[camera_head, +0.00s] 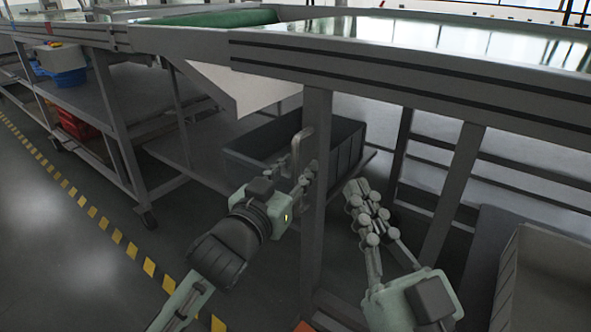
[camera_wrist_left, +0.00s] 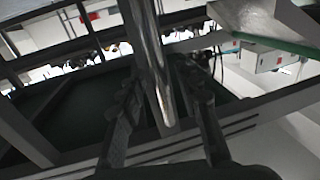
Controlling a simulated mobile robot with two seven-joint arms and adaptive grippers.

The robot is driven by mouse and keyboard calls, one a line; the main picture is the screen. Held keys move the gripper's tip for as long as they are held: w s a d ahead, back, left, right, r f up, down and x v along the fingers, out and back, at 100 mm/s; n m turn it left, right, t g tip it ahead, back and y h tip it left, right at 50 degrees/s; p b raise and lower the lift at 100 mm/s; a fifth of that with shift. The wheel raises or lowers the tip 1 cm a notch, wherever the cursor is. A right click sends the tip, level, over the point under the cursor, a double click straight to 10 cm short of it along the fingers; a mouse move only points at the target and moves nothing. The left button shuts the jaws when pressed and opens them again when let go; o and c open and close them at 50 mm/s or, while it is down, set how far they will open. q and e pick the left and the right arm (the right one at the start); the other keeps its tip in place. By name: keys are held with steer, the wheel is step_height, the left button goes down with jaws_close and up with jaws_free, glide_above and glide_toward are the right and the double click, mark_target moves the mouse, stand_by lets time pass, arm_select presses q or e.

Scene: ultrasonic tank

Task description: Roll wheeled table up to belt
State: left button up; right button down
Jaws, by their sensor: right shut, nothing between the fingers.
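A grey wheeled table (camera_head: 85,98) stands at the left, with casters on the floor; its near end reaches close to the grey frame. The green belt (camera_head: 215,18) shows at the top, inside the long grey frame. My left gripper (camera_head: 301,170) is open, its fingers either side of a shiny upright metal handle (camera_head: 308,138). The handle (camera_wrist_left: 150,60) also runs between the fingers (camera_wrist_left: 160,100) in the left wrist view; I cannot tell whether they touch it. What the handle is fixed to is hidden. My right gripper (camera_head: 367,205) is shut and empty, right of a frame leg.
A dark grey bin (camera_head: 255,165) sits on a low shelf behind my left gripper. Frame legs (camera_head: 316,200) stand between my grippers and at right. A pale bin (camera_head: 545,275) is at lower right. Yellow-black tape (camera_head: 118,237) marks the open floor at left.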

arm_select(q)
jaws_close()
stand_by(0.5)
